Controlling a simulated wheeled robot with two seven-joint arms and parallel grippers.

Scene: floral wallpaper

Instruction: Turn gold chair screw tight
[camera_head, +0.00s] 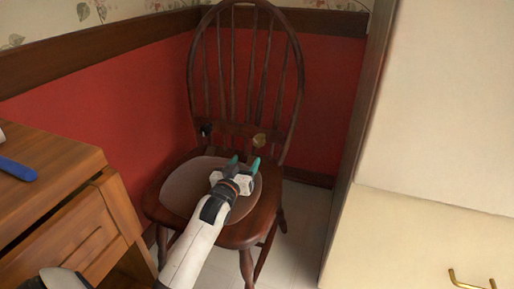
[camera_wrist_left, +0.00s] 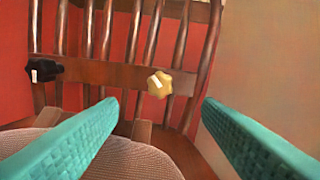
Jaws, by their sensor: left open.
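The gold chair screw (camera_head: 259,140) is a star-shaped knob on the lower back rail of the dark wooden chair (camera_head: 247,113). In the left wrist view the gold screw (camera_wrist_left: 159,84) shows ahead, between and beyond the fingertips, with a small white mark on it. A black screw (camera_head: 206,129) sits on the same rail to the left; it also shows in the left wrist view (camera_wrist_left: 42,71). My left gripper (camera_head: 243,168) is open and empty above the seat, its teal fingers (camera_wrist_left: 160,104) pointing at the rail, apart from the gold screw. My right gripper does not show.
A round cushion (camera_head: 184,189) lies on the seat under my left arm. A wooden drawer cabinet (camera_head: 62,215) with a blue object (camera_head: 17,169) on it stands at left. A cream cabinet (camera_head: 428,235) stands at right. A red wall is behind the chair.

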